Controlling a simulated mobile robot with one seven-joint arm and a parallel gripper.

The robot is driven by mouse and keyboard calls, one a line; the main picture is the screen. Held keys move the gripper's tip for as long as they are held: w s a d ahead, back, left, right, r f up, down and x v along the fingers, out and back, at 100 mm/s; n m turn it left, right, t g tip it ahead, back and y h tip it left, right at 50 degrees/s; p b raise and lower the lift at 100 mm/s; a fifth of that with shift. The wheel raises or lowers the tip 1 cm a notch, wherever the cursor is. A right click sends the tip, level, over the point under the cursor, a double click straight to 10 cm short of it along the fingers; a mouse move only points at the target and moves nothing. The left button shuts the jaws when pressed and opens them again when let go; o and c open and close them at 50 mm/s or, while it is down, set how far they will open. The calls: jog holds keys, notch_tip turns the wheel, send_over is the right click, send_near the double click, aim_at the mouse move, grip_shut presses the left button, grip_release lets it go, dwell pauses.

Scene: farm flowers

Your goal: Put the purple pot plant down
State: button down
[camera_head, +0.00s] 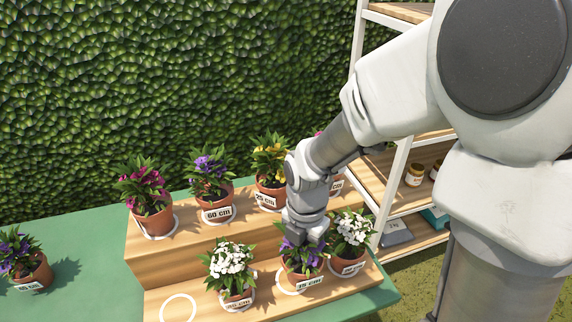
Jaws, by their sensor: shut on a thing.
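The purple pot plant (301,262) has purple flowers, green leaves and a terracotta pot with a white label. It is at the lower wooden step (262,296), over or on a white ring, between two white-flowered pots. I cannot tell whether its pot touches the step. My gripper (303,243) is directly above it, shut on it among the leaves. The fingertips are largely hidden by the foliage and the wrist.
White-flowered pots (230,262) and (351,232) stand close on both sides. The upper step holds pink (143,190), purple (209,176) and yellow (270,160) pots. An empty white ring (178,308) is at lower left. Another purple pot (22,258) sits on the green table (84,245). Shelves (393,190) stand right.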

aim_at(293, 252)
jog(key=w+a+f, duration=0.1)
jog(key=w+f, duration=0.1)
jog(key=w, duration=0.1)
jog(key=shift+a, duration=0.4)
jog(key=shift+f+b, duration=0.7)
jog(key=shift+f, duration=1.25)
jog(key=shift+f, duration=0.15)
jog(key=c, duration=1)
grip_release()
jog(key=shift+s, duration=0.1)
